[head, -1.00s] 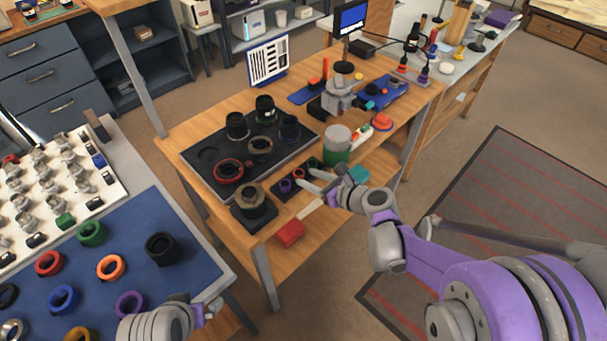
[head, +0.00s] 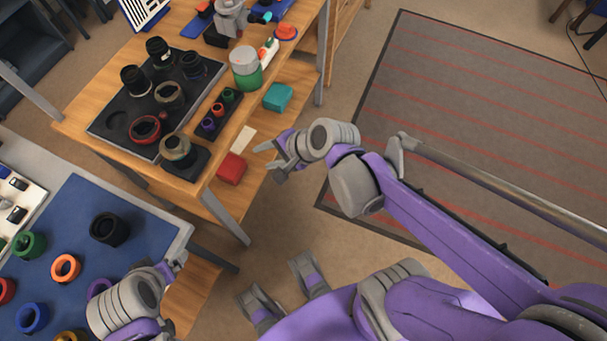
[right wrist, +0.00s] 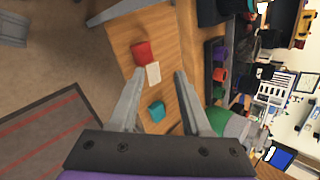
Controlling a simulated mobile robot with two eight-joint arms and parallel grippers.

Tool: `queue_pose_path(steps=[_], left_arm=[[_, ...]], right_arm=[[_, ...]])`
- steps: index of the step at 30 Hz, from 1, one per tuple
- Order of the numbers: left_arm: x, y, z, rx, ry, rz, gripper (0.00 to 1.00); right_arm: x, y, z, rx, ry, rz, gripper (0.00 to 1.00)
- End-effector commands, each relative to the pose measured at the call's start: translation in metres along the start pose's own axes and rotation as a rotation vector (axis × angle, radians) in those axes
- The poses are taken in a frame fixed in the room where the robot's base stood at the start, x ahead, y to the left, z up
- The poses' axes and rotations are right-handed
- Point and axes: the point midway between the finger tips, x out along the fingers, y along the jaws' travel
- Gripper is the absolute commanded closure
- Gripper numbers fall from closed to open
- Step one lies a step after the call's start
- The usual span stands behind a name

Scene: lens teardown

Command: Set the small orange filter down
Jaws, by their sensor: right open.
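The small orange filter (head: 218,109) sits in a small dark holder (head: 234,104) on the wooden bench, between a small purple ring (head: 208,124) and a small green ring (head: 228,95). It also shows in the right wrist view (right wrist: 218,75). My right gripper (head: 268,157) is open and empty, off the bench's front edge and apart from the holder. In the right wrist view its fingers (right wrist: 160,72) are spread with nothing between them. My left gripper (head: 172,265) is over the blue mat's right edge; its jaws are unclear.
A red block (head: 231,168) and a teal block (head: 278,97) lie near the right gripper. A green-and-grey jar (head: 246,70) stands beside the holder. A black tray (head: 117,122) holds lens parts. The blue mat (head: 70,210) carries several larger rings. Floor to the right is open.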

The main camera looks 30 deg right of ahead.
Motion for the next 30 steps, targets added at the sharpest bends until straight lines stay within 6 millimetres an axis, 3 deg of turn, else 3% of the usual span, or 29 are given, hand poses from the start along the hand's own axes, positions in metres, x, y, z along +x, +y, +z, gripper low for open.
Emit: queue_pose_path(steps=[3, 6, 10, 15, 30], left_arm=[[0.0, 0.0, 0.0, 0.0, 0.0, 0.0, 0.0], [0.0, 0.0, 0.0, 0.0, 0.0, 0.0, 0.0], [0.0, 0.0, 0.0, 0.0, 0.0, 0.0, 0.0], [0.0, 0.0, 0.0, 0.0, 0.0, 0.0, 0.0], [0.0, 0.0, 0.0, 0.0, 0.0, 0.0, 0.0]], right_arm=[[-0.021, 0.043, 0.008, -0.537, 0.072, 0.163, 0.52], [-0.037, 0.068, 0.004, -0.908, 0.102, 0.287, 0.52], [-0.051, 0.086, -0.003, -1.218, 0.111, 0.402, 0.52], [-0.058, 0.091, -0.008, -1.351, 0.112, 0.457, 0.52], [-0.058, 0.091, -0.008, -1.348, 0.112, 0.455, 0.52]])
